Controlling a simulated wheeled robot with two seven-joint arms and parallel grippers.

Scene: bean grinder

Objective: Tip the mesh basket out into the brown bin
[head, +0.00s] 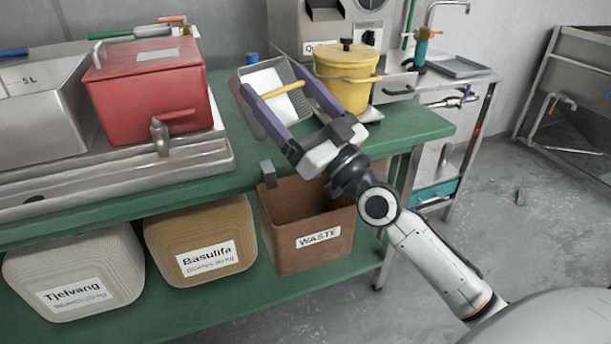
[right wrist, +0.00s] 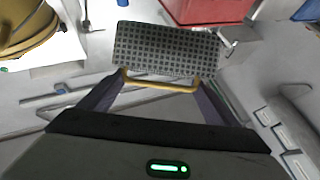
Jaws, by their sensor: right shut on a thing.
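The mesh basket (head: 282,68) has a grey perforated body, a white panel and a yellow handle. It is tilted above the back of the green bench. My right gripper (head: 270,76), with purple fingers, is shut on the basket's yellow handle. In the right wrist view the handle (right wrist: 160,83) spans between the fingertips, with the mesh face (right wrist: 165,48) beyond it. The basket's contents cannot be seen. The brown bin (head: 290,254), labelled WASTE, stands open-topped on the lower shelf, below and right of the basket. My left gripper is not in view.
Two labelled sacks (head: 72,275) (head: 200,240) fill the shelf left of the bin. Open floor lies at right.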

